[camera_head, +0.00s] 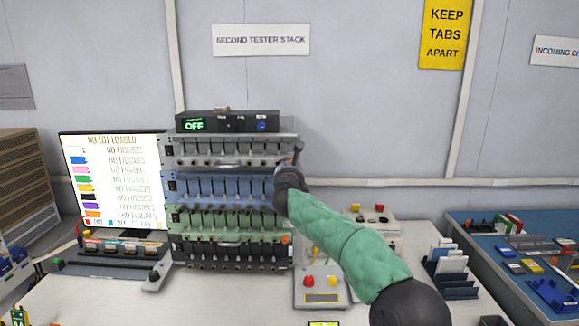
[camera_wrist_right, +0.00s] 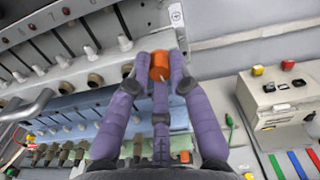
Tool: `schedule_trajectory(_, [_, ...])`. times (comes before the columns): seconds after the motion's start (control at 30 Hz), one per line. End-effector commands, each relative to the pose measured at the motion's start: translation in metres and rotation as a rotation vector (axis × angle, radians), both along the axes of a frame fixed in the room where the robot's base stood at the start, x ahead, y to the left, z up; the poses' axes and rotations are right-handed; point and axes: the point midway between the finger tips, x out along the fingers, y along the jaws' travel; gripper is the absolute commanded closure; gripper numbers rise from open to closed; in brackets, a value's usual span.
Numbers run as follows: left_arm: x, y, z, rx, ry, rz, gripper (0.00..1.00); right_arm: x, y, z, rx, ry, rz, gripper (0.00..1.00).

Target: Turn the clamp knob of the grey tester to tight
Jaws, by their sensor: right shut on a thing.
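The grey tester (camera_head: 225,148) is the top unit with slots in the stack, just above a blue one. My right gripper (camera_head: 296,156) is at its right end, with my green-sleeved arm coming up from the lower right. In the right wrist view the purple fingers of my right gripper (camera_wrist_right: 160,68) are shut around the orange clamp knob (camera_wrist_right: 160,62) on the tester's grey front (camera_wrist_right: 70,35). The fingers cover the knob's sides, and its turned position cannot be read. In the head view my gripper hides the knob. My left gripper is not in view.
Below are the blue tester (camera_head: 222,187) and the green tester (camera_head: 222,218). A black box reading OFF (camera_head: 228,123) sits on top. A lit screen (camera_head: 112,180) stands left.

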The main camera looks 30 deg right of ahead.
Motion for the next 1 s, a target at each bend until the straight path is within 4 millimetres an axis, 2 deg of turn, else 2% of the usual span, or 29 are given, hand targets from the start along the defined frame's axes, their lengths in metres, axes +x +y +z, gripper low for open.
schedule_trajectory(0.07, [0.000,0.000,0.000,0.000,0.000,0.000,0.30,0.001,0.000,-0.005,0.002,0.007,-0.001,1.00])
schedule_trajectory(0.1, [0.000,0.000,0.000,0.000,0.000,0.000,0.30,0.001,0.000,-0.005,0.002,0.007,-0.001,0.71])
schedule_trajectory(0.17, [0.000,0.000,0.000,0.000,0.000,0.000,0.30,0.001,0.000,-0.005,0.001,0.008,-0.001,0.55])
schedule_trajectory(0.63, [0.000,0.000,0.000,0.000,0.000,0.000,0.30,-0.005,0.004,-0.001,-0.001,0.002,0.001,0.55])
schedule_trajectory(1.0, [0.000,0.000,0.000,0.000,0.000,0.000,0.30,-0.049,0.030,-0.001,-0.002,0.003,0.001,0.55])
